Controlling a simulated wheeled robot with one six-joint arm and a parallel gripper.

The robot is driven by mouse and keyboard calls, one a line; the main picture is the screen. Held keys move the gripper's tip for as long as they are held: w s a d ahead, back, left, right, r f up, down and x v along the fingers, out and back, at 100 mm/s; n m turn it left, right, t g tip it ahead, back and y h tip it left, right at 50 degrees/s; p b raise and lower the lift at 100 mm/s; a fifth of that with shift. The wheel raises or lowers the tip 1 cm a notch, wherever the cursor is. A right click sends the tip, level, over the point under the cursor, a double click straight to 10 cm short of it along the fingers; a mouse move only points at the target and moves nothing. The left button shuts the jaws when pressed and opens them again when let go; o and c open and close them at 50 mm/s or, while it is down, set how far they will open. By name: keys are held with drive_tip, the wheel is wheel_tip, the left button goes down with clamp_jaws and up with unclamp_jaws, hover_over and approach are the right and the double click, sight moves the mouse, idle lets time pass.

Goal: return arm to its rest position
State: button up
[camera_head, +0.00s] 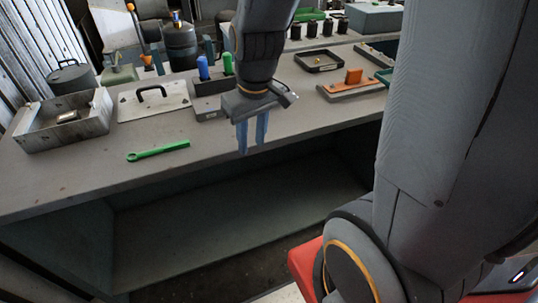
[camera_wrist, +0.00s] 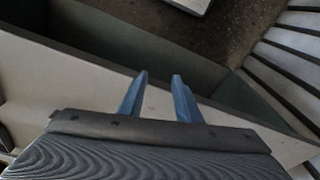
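My gripper (camera_head: 252,137) hangs fingers-down in front of the workbench's front edge, over the open shelf space, in the head view. Its two blue fingers also show in the wrist view (camera_wrist: 158,82), with a gap between them and nothing held. The workbench (camera_head: 90,166) has a grey top. In the wrist view, the pale bench edge (camera_wrist: 60,88) runs diagonally behind the fingers.
On the bench are a metal box (camera_head: 68,138), a white plate with a black handle (camera_head: 135,106), a green wrench (camera_head: 158,151), blue (camera_head: 203,68) and green (camera_head: 227,63) cylinders, and a black tray (camera_head: 319,68). An orange piece (camera_head: 354,76) sits at right. Below the top is an open shelf (camera_head: 200,225).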

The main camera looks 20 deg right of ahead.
drive_tip(key=s+d+f+m, duration=0.1)
drive_tip(key=s+d+m, duration=0.1)
drive_tip(key=s, duration=0.4)
drive_tip(key=shift+m+g, duration=0.3)
drive_tip(key=shift+g, duration=0.1)
idle(0.7)
